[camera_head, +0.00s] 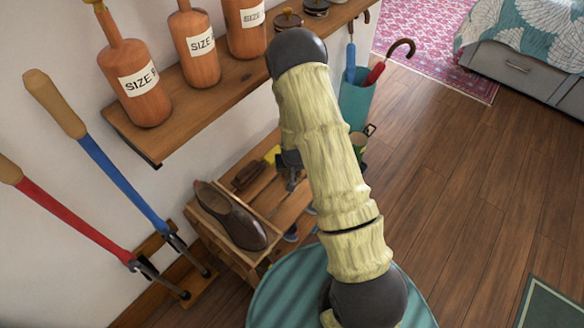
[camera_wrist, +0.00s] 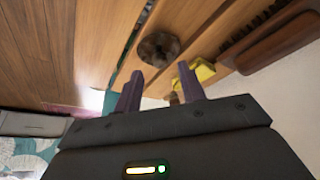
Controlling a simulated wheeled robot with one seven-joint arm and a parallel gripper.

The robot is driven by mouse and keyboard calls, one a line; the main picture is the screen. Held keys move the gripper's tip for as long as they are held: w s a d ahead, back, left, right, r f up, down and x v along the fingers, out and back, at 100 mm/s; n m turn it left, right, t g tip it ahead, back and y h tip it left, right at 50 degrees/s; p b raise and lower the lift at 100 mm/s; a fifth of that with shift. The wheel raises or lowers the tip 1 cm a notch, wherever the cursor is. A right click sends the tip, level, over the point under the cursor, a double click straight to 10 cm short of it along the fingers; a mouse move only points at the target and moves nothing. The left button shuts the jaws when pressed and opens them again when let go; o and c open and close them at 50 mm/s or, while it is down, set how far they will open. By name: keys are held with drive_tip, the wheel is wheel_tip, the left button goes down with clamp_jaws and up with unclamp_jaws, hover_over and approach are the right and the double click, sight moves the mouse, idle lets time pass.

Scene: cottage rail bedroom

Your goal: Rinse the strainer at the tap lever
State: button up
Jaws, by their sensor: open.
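I see no strainer and no tap lever in either view. My gripper (camera_head: 291,180) hangs over the low wooden bench (camera_head: 222,245), partly hidden by my arm in the head view. In the wrist view, my gripper (camera_wrist: 160,86) has its two fingers apart with nothing between them. A dark round object (camera_wrist: 158,48) on the wood lies just beyond the fingertips; I cannot tell what it is. A yellow object (camera_wrist: 205,72) is beside the right finger, and it also shows in the head view (camera_head: 271,154).
A brown shoe (camera_head: 230,215) and a brush (camera_head: 249,175) lie on the bench. Labelled bottles (camera_head: 140,85) stand on the wall shelf (camera_head: 190,108). A teal umbrella bin (camera_head: 356,100) and a green mug (camera_head: 358,146) are behind my arm. The floor (camera_head: 470,170) at right is clear.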

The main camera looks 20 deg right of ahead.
drive_tip(key=p+v, duration=0.1)
drive_tip(key=v, duration=0.7)
drive_tip(key=shift+s+r, duration=0.2)
drive_tip(key=shift+r, duration=0.15)
drive_tip(key=s+r+n+g, duration=0.1)
drive_tip(key=s+r, duration=1.4)
drive_tip(key=r, duration=0.5)
drive_tip(key=shift+s+a+n+g+y, duration=0.15)
drive_tip(key=shift+a+n+g+y, duration=0.15)
drive_tip(key=shift+n+g, duration=0.1)
drive_tip(key=shift+r, duration=0.1)
drive_tip(key=shift+c, duration=0.4)
